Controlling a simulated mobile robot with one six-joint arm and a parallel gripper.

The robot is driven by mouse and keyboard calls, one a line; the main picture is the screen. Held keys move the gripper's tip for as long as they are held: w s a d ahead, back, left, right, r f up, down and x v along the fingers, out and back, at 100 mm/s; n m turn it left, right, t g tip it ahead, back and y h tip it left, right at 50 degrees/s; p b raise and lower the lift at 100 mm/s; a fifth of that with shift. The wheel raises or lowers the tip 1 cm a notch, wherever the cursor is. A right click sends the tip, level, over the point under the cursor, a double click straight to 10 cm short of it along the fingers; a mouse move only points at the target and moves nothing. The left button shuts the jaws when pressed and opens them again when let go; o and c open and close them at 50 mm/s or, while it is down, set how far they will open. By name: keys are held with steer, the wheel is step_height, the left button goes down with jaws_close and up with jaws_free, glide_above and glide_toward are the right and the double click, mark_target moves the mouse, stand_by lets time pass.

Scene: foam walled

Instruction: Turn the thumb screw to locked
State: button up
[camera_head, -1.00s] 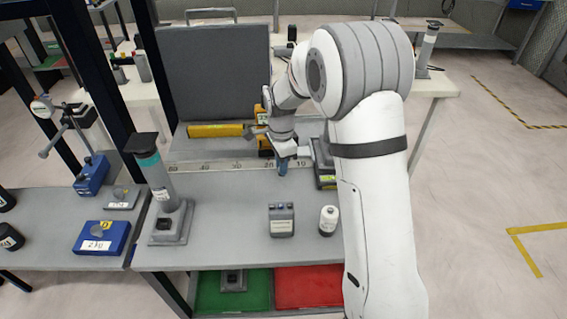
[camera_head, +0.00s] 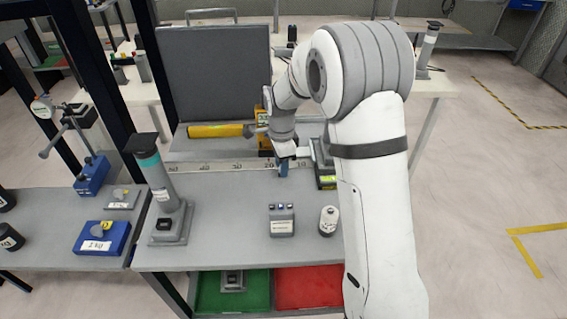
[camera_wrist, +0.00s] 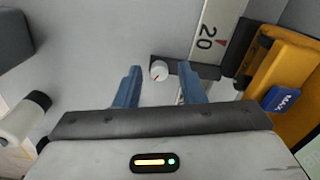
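In the wrist view a small round white knob (camera_wrist: 159,70) with a red mark, which looks like the thumb screw, sits beside a dark block at the ruler's edge. My gripper (camera_wrist: 164,80) has its two blue fingers apart, one on each side of the knob in the picture. No contact is visible, and the height gap cannot be told. In the head view my gripper (camera_head: 283,168) points down over the ruler (camera_head: 205,168) near its 20 and 10 marks. The knob cannot be made out there.
A yellow device (camera_head: 264,130) stands just behind my gripper; its yellow body (camera_wrist: 285,80) is close on the right in the wrist view. A yellow cylinder (camera_head: 215,130) lies behind the ruler. A grey box (camera_head: 281,220) and white bottle (camera_head: 329,220) stand in front.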

step_height(320, 180, up, 8)
steer(key=shift+f, duration=0.1)
stand_by(0.5)
stand_by(0.4)
steer(key=s+d+r+n+t+p, duration=0.1)
steer(key=s+d+r+n, duration=0.3)
steer(key=s, duration=0.2)
steer(key=s+d+r+n+p, duration=0.1)
steer(key=s+d+r+n, duration=0.25)
steer(key=s, duration=0.35)
steer(key=s+d+n, duration=0.1)
steer(key=s+n, duration=0.1)
steer(key=s, duration=0.2)
steer(key=s+d+n+t, duration=0.1)
steer(key=s+d+n, duration=0.1)
steer(key=s, duration=0.3)
steer(key=s+d+r+n, duration=0.1)
steer(key=s+n, duration=0.2)
steer(key=s, duration=0.2)
steer(key=shift+s+d+n+t+p, duration=0.15)
steer(key=shift+d+n+t+p, duration=0.15)
steer(key=shift+n+p, duration=0.1)
